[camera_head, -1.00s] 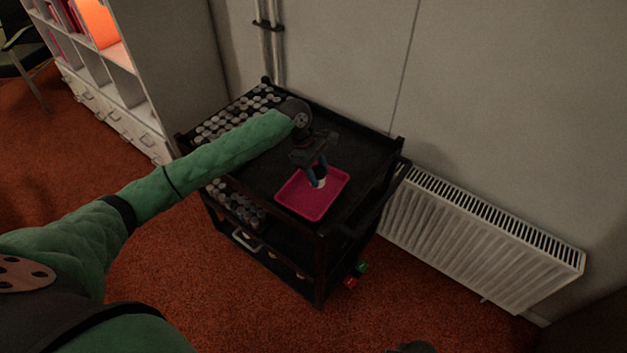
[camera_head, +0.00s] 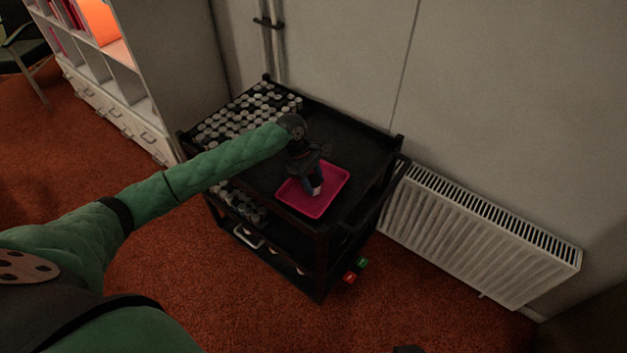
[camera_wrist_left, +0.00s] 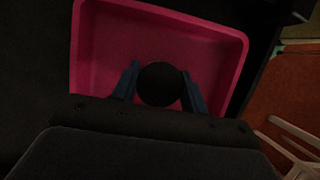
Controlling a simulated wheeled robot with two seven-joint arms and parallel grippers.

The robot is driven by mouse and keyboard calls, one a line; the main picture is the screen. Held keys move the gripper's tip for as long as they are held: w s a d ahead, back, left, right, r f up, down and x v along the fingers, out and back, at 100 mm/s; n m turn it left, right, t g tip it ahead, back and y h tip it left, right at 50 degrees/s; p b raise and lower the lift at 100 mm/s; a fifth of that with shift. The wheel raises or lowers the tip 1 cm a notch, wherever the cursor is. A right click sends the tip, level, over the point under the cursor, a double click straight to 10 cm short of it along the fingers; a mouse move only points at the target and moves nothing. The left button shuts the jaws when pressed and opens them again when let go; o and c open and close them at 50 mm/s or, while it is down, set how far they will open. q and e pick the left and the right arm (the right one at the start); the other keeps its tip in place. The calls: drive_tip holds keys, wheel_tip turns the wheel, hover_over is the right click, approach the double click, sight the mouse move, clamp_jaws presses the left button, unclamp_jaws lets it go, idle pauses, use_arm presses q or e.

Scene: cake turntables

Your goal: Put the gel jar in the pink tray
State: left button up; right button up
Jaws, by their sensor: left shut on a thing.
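The pink tray (camera_head: 336,178) lies on the top shelf of the black cart, near its front right. My left gripper (camera_head: 313,187) reaches down over the tray and is shut on the gel jar (camera_head: 317,191), a small jar with a pale lower part. In the left wrist view, the jar's round dark top (camera_wrist_left: 160,84) sits between the blue fingers of my left gripper (camera_wrist_left: 158,92), with the pink tray (camera_wrist_left: 236,50) around it. I cannot tell whether the jar touches the tray floor. My right gripper is not in view.
The black cart (camera_head: 350,140) holds many small jars (camera_head: 235,122) on the left of its top shelf, and more on a lower shelf. A white radiator (camera_head: 480,235) stands to the right against the wall. A white bookcase (camera_head: 120,80) is at the left.

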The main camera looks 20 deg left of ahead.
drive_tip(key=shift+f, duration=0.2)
use_arm(q)
drive_tip(key=o, duration=1)
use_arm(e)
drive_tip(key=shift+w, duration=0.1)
use_arm(q)
drive_tip(key=shift+a+r, duration=0.15)
drive_tip(key=shift+r, duration=0.15)
drive_tip(key=b+v, duration=0.2)
drive_tip(key=v, duration=0.9)
drive_tip(key=shift+r, duration=0.25)
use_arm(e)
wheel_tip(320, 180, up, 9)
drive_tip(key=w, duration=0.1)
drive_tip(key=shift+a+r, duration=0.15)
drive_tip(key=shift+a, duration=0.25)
